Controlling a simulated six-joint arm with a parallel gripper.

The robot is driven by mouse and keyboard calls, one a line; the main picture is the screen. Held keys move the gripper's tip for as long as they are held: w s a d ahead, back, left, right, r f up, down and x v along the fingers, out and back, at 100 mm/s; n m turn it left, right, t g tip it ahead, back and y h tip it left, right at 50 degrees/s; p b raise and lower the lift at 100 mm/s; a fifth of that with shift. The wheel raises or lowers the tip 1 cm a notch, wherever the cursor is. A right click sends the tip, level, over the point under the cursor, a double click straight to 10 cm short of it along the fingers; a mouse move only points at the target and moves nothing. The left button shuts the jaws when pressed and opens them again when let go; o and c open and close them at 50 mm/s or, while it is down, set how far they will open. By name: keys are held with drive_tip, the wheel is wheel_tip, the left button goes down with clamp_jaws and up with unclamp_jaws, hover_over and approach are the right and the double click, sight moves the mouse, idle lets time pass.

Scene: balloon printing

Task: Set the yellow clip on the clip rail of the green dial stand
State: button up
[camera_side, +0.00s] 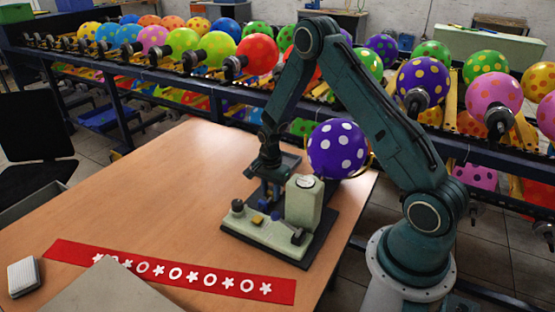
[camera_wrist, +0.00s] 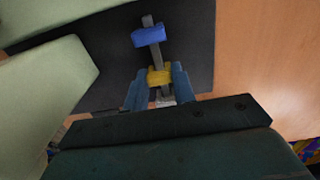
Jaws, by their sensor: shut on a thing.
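The green dial stand (camera_side: 303,208) is a pale green block with a round dial on top, on a dark base plate on the wooden table. In the wrist view, its grey clip rail (camera_wrist: 158,56) runs away from my gripper. A blue clip (camera_wrist: 149,36) sits across the rail farther along. My gripper (camera_wrist: 158,78) is shut on the yellow clip (camera_wrist: 160,76), which lies over the near part of the rail. I cannot tell whether it touches the rail. In the side view my gripper (camera_side: 270,189) is low behind the stand's front, and its jaws are hard to make out.
A purple balloon with white dots (camera_side: 337,148) is close behind the stand. A red strip with white shapes (camera_side: 170,272) lies at the table's front, near a small white block (camera_side: 24,276). Balloon racks stand behind. The table's middle left is clear.

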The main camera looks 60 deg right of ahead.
drive_tip(key=shift+f, duration=0.2)
idle(0.4)
drive_tip(key=o, duration=0.9)
drive_tip(key=shift+o, duration=0.2)
wheel_tip(320, 180, up, 14)
idle(0.4)
